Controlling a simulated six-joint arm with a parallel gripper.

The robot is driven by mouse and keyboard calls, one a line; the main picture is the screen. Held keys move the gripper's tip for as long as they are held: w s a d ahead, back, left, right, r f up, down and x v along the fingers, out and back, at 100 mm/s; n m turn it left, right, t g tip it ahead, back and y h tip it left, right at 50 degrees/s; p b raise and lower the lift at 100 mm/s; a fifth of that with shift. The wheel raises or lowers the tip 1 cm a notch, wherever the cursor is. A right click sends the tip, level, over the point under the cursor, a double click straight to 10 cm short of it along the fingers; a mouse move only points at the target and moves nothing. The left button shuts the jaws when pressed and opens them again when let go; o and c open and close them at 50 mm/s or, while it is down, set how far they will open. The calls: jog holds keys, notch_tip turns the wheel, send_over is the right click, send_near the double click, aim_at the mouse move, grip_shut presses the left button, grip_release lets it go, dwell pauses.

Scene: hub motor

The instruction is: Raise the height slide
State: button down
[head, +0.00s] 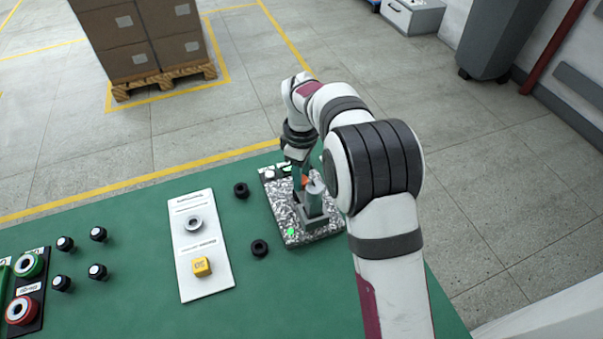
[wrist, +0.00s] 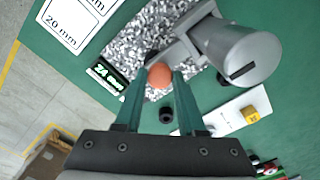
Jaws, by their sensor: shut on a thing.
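A grey height gauge (head: 313,222) stands on a speckled stone plate (head: 283,212) on the green table. In the wrist view its large grey upright (wrist: 240,55) is seen from above beside the speckled plate (wrist: 150,35). An orange ball knob (wrist: 159,75) sits between the fingertips of my gripper (wrist: 158,82), which is shut on it. In the head view my gripper (head: 301,172) is at the gauge, and only a bit of the orange knob (head: 306,181) shows. A small display (wrist: 111,75) has green digits too blurred to read surely.
A white panel (head: 201,245) with a grey ring (head: 194,224) and a yellow cube (head: 202,267) lies left of the plate. Black rings (head: 241,190) (head: 259,248) lie between them. Several black knobs (head: 65,244) stand farther left. A green light (head: 291,231) shows on the plate.

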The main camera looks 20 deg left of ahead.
jog(key=shift+r, duration=1.8)
jog(key=c, duration=0.5)
grip_release()
notch_tip(320, 180, up, 16)
jog(key=shift+d+f, duration=0.1)
